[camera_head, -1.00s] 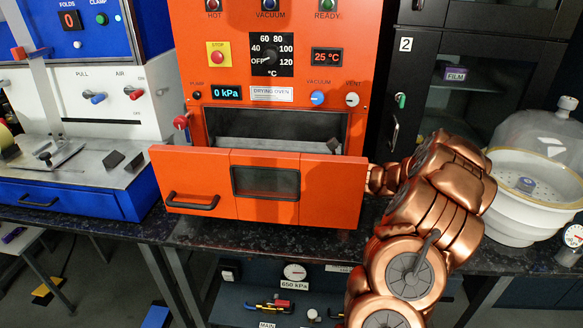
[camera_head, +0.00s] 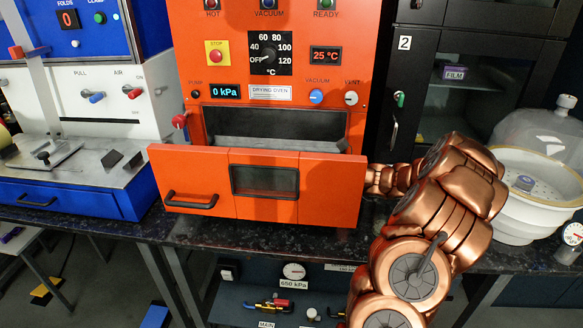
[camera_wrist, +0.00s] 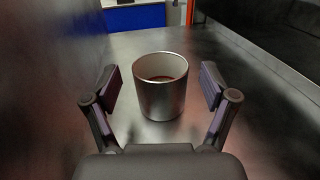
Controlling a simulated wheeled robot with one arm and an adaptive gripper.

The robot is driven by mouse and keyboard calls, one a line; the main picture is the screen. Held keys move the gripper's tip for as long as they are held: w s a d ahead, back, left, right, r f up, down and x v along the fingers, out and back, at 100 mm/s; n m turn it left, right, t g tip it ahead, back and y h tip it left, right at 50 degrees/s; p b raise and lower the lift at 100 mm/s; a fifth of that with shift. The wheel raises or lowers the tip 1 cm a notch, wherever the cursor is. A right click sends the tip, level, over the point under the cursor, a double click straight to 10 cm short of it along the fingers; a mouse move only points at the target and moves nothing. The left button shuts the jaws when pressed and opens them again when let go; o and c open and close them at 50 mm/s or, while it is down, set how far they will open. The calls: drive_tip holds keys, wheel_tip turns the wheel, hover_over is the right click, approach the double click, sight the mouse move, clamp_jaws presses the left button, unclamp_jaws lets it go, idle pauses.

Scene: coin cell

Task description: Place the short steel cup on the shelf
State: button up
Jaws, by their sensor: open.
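The short steel cup (camera_wrist: 161,100) stands upright on a dark metal surface in the wrist view, with a reddish-brown tint inside it. My gripper (camera_wrist: 160,84) is open, with one finger on each side of the cup and a visible gap to both. In the head view, the orange drying oven's front (camera_head: 190,172) hides my gripper, and the cup does not show there. A grey shelf-like floor (camera_head: 270,146) shows in the oven opening; I cannot tell if the cup stands on it.
Dark walls (camera_wrist: 45,70) run close along the left and upper right in the wrist view. A blue block shape (camera_wrist: 135,17) shows beyond the surface. A white vessel with a glass dome (camera_head: 530,185) stands right of my arm. A blue-white press (camera_head: 80,120) stands left.

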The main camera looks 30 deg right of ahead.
drive_tip(key=v, duration=0.9)
drive_tip(key=shift+s+d, duration=0.1)
drive_tip(key=shift+d, duration=0.05)
